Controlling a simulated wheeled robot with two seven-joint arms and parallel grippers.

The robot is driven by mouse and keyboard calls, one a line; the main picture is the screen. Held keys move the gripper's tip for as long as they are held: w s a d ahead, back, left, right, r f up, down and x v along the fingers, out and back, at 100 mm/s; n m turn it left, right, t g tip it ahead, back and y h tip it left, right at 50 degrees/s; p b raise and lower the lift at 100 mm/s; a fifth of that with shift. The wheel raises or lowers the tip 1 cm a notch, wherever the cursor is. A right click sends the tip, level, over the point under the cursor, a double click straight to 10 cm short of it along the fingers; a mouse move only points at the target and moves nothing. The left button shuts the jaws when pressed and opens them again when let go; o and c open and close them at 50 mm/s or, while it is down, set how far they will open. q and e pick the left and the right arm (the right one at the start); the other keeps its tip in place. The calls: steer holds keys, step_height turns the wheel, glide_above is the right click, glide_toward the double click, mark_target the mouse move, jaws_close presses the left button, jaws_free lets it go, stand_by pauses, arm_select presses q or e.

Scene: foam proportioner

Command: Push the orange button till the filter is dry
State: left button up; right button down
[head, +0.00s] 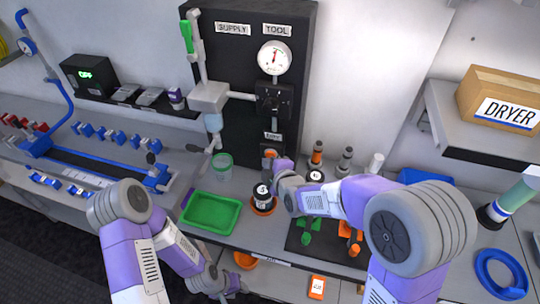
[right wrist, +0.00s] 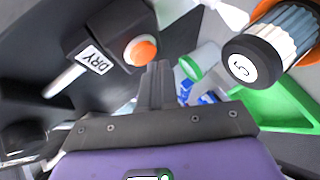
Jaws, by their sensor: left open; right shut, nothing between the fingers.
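The orange button (right wrist: 141,51) sits on a black housing beside a DRY label (right wrist: 95,60) in the right wrist view. In the head view its housing is low on the black panel, partly behind my right gripper (head: 275,170). My right gripper is shut and empty; its fingertips (right wrist: 158,72) are near the button, with a gap showing between them in the wrist view. A ribbed white filter cartridge with a black cap marked 5 (right wrist: 270,58) stands in an orange dish (head: 266,209). I cannot tell whether it is wet. My left gripper (head: 224,288) is open, low by the bench front.
A clear cup with a green rim (head: 222,167) and a green tray (head: 211,214) are left of the cartridge. The panel carries a dial gauge (head: 274,58). A dark mat with green and orange pieces lies right. A DRYER box (head: 500,98) is on a shelf.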

steer(key=shift+s+a, duration=0.1)
steer(key=shift+s, duration=0.15)
steer(key=shift+s+a+p, duration=0.25)
steer(key=shift+s, duration=0.55)
steer(key=shift+s+a+p, duration=0.2)
steer(key=shift+s+a, duration=0.1)
steer(key=shift+s, duration=0.5)
steer(key=shift+s+a+p, duration=0.25)
steer(key=shift+s, duration=0.55)
